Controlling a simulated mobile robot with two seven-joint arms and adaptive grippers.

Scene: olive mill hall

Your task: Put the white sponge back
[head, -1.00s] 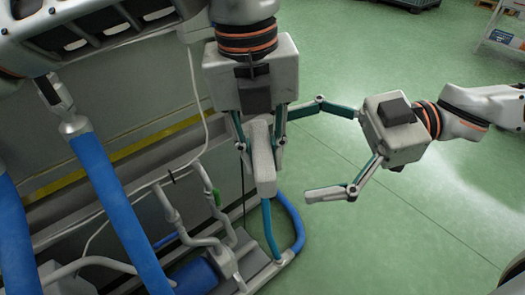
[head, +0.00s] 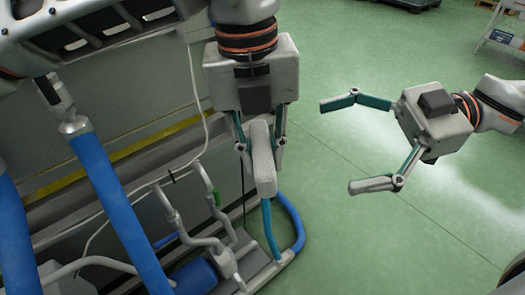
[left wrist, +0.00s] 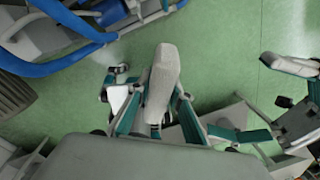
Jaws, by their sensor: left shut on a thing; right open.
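The white sponge (head: 263,160) is a pale, elongated block hanging below my left gripper (head: 261,150) in the head view. My left gripper is shut on it, with one finger on each side. The sponge (left wrist: 162,80) also shows between the fingers of the left gripper (left wrist: 152,104) in the left wrist view, clear of any surface. My right gripper (head: 350,145) is open and empty, apart from the sponge and to its right, with its fingers spread toward the left. It shows partly at the right edge of the left wrist view.
A grey machine (head: 150,100) with a yellow stripe stands to the left. Blue hoses (head: 110,190), white pipes (head: 172,215) and a blue motor-like cylinder (head: 196,277) lie close to the lower left. The green floor (head: 390,240) is open to the right. A white cart (head: 503,38) stands far right.

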